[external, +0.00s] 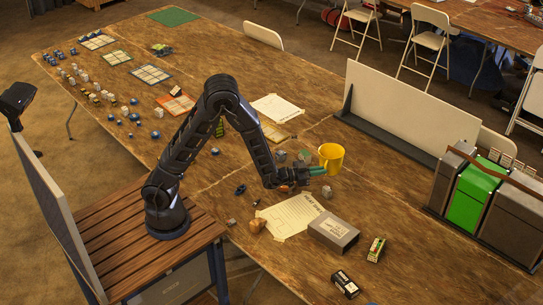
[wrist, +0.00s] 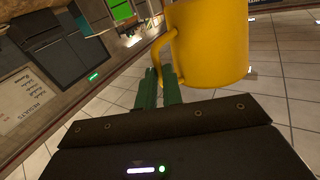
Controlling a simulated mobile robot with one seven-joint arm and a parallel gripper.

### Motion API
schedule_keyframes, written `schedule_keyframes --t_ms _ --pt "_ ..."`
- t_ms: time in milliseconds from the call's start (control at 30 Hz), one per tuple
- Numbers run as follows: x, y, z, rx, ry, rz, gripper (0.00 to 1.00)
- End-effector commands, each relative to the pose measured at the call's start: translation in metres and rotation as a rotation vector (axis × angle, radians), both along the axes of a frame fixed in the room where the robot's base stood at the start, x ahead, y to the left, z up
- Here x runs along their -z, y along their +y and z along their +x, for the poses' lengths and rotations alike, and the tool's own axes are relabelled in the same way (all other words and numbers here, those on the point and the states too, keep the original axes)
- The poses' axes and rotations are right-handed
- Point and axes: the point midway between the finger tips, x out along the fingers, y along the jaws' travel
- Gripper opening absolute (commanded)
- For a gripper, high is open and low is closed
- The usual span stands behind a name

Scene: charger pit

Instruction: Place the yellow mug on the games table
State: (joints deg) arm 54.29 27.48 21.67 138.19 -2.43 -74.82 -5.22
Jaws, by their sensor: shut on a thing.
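The yellow mug (external: 331,157) is at the end of my arm, in front of the wooden table's surface as seen in the external view. My gripper (external: 318,170) is shut on the mug's handle. In the wrist view the mug (wrist: 212,45) fills the upper middle, and the green fingers of my gripper (wrist: 160,85) close around the lower part of its handle. The long wooden table (external: 225,180) carries game sheets, dice and small pieces. I cannot tell how far the mug is above the tabletop.
A grey box (external: 334,232), a paper sheet (external: 292,215) and small boxes lie near the mug. A white panel (external: 395,105) stands behind it. Grey and green cases (external: 467,195) are at the right. Small pieces and grid sheets (external: 151,75) occupy the far left.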

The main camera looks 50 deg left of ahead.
Motion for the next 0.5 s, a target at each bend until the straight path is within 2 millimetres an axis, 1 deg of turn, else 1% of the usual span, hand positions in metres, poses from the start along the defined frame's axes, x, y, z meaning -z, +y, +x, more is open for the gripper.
schedule_keyframes --t_ms 33,100,367,500 --pt "0.000 -0.012 -0.011 0.015 0.000 0.000 0.00" --pt "0.000 -0.025 -0.025 0.028 0.000 0.000 0.00" --pt "0.000 -0.068 -0.080 0.075 0.001 0.002 0.00" --pt "0.000 -0.088 -0.111 0.101 0.003 0.003 0.00"
